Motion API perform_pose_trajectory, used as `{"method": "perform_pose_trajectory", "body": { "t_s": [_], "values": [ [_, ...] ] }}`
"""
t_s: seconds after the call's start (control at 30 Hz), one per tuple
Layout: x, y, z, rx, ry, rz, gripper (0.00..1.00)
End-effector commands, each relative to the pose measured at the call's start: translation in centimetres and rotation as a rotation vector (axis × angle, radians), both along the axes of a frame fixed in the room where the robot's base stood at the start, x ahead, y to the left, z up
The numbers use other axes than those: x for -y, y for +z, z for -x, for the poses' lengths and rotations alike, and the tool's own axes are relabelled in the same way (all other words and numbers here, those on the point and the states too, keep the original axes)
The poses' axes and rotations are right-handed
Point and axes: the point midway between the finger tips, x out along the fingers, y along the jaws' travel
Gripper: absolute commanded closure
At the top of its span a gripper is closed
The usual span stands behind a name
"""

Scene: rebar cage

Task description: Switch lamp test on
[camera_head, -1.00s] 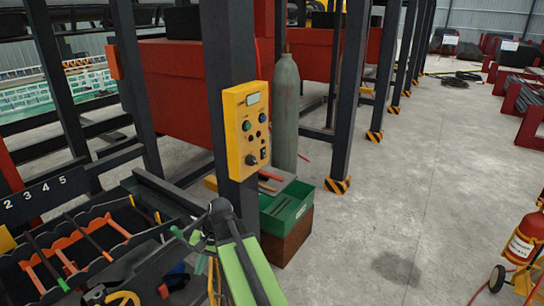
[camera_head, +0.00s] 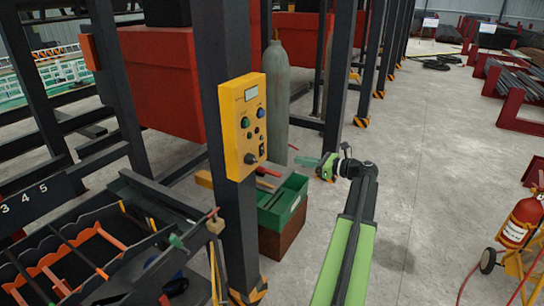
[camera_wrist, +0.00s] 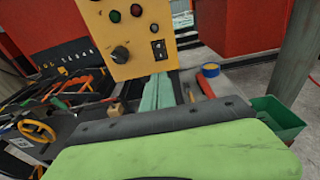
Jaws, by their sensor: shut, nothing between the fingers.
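A yellow control panel (camera_head: 243,125) is fixed to a dark upright post. It carries a small display, several round buttons or lamps, a dark knob and a black rocker switch (camera_head: 262,150). The wrist view shows the panel's lower part (camera_wrist: 98,50) close up, with the dark knob (camera_wrist: 120,54) and the rocker switch (camera_wrist: 158,50). Labels are too small to read. My gripper (camera_head: 303,162) is right of the panel, about level with its lower edge, apart from it and pointing left. Its pale green fingers (camera_wrist: 157,93) are shut and empty, below the panel in the wrist view.
A green bin (camera_head: 284,204) stands on a brown box below the panel. A grey gas cylinder (camera_head: 275,100) stands behind. A rack with dividers (camera_head: 70,245) is at lower left, a fire extinguisher (camera_head: 522,220) at right. The floor (camera_head: 420,150) between is clear.

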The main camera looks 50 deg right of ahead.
Motion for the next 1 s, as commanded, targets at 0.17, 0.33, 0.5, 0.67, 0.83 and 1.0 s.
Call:
{"method": "perform_pose_trajectory", "body": {
  "t_s": [0.17,0.33,0.5,0.67,0.83,1.0],
  "values": [
    [0.0,-0.3,-1.2,-0.001,-0.003,0.002,1.00],
    [-0.8,-0.8,-4.5,-0.001,-0.004,0.002,1.00],
    [-1.6,-1.3,-8.1,-0.002,-0.006,0.002,1.00],
    [-2.3,-1.6,-10.9,-0.001,-0.007,0.002,1.00],
    [-2.7,-1.7,-12.6,-0.001,-0.008,0.002,1.00],
    [-2.8,-1.7,-13.0,-0.001,-0.009,0.003,1.00]
  ]
}}
